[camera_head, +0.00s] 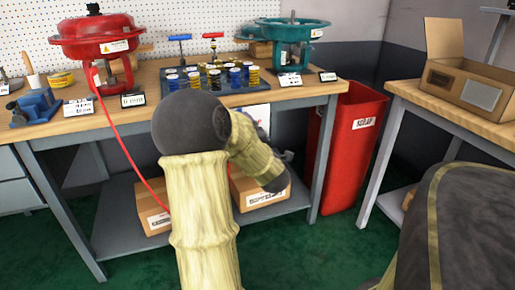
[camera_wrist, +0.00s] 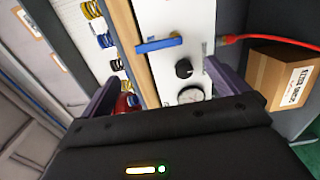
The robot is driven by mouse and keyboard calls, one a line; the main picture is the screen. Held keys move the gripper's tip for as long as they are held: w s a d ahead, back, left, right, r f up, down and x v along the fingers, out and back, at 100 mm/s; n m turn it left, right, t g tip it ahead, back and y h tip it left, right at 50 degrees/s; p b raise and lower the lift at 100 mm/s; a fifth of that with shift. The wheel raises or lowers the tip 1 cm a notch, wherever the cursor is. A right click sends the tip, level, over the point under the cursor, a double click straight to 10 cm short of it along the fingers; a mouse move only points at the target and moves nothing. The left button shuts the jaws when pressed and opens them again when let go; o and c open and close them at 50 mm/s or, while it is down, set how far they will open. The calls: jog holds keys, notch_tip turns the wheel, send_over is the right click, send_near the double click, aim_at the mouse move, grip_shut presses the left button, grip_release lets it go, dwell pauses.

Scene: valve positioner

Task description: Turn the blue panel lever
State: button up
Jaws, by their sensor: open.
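In the wrist view, the blue lever (camera_wrist: 158,45) is a flat bar on a white panel (camera_wrist: 176,18), lying crosswise in the picture. Below it on the panel are a black knob (camera_wrist: 183,68) and a round gauge (camera_wrist: 190,95). My gripper (camera_wrist: 161,71) is open and empty. Its dark fingers stand left and right of the panel, and the lever lies beyond the fingertips, apart from them as far as I can tell. In the head view, the panel (camera_head: 258,112) shows only partly behind my arm. The lever and my gripper are hidden there.
The panel is at the front of the workbench (camera_head: 60,128). A red hose (camera_head: 125,142) hangs near it. Cardboard boxes (camera_head: 152,207) lie on the lower shelf. A red bin (camera_head: 355,150) stands right of the bench. Coloured springs (camera_head: 235,78) and actuators stand on top.

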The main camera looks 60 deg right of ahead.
jog(key=p+v, duration=0.1)
jog(key=v, duration=0.8)
jog(key=w+a+f+m+g+y+p, duration=0.2)
jog(key=w+a+m+y+p, duration=0.1)
jog(key=w+a, duration=0.5)
jog(key=w+a+f+m+g+y+p, duration=0.2)
jog(key=w+a+f+m+y, duration=0.15)
jog(key=w+a, duration=0.5)
jog(key=s+a+m+g+y+p, duration=0.1)
jog(key=s+a+g+y+p, duration=0.1)
jog(key=a, duration=1.1)
jog(key=s+a+m+g+y+p, duration=0.1)
jog(key=s+a+m+g+y, duration=0.1)
jog(key=a, duration=1.2)
jog(key=s+f+g+y, duration=0.1)
jog(key=s+g, duration=0.1)
jog(key=shift+g+y+p, duration=0.3)
jog(key=shift+y+p, duration=0.05)
jog(key=shift+p, duration=0.05)
